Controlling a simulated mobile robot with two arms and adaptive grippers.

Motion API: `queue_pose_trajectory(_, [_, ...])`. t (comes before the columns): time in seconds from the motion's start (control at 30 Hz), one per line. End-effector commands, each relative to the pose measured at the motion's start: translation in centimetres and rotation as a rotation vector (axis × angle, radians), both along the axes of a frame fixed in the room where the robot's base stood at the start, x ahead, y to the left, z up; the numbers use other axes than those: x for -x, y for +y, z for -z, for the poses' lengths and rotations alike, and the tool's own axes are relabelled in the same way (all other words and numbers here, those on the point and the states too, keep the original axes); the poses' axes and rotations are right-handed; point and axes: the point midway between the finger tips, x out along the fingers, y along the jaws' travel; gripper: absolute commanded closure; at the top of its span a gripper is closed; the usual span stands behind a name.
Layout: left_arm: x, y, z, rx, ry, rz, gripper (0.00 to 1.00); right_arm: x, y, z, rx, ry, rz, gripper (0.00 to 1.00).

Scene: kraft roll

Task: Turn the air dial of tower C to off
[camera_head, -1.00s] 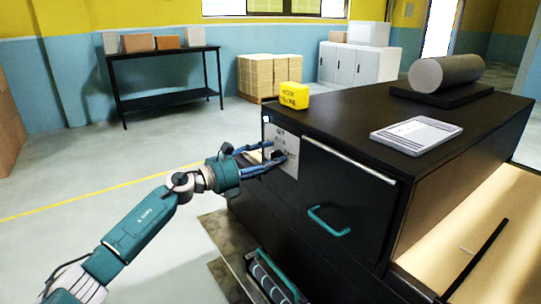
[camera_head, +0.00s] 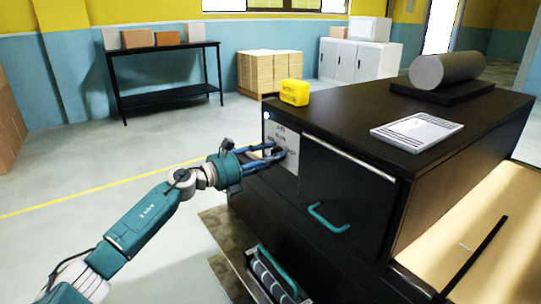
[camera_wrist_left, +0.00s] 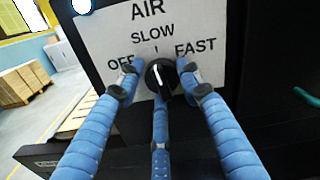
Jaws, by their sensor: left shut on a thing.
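The air dial (camera_wrist_left: 160,76) is a round black knob on a white panel (camera_wrist_left: 108,38) marked AIR, with OFF at left, SLOW at top and FAST at right. Its white pointer line stands nearly upright, toward SLOW. My left gripper (camera_wrist_left: 158,80) has blue wrapped fingers, two above and one below, closed around the dial. In the head view the left gripper (camera_head: 284,154) reaches the panel on the front of the black cabinet (camera_head: 345,190), and its fingers mostly hide the dial. My right gripper is not in view. No tower letter is readable.
A yellow block (camera_head: 295,92) stands on the cabinet top above the panel. A teal handle (camera_head: 328,218) sticks out right of the panel. A grey roll (camera_head: 446,70) and a white pad (camera_head: 416,132) lie on top.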

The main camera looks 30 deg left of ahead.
Motion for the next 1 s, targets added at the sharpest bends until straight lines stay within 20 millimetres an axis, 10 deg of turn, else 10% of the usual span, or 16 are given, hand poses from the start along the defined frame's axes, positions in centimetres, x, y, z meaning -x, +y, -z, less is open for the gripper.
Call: queue_pose_trajectory(1.0, [-0.2,0.6,-0.7,0.782,0.308,-0.005,0.91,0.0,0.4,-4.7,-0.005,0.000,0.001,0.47])
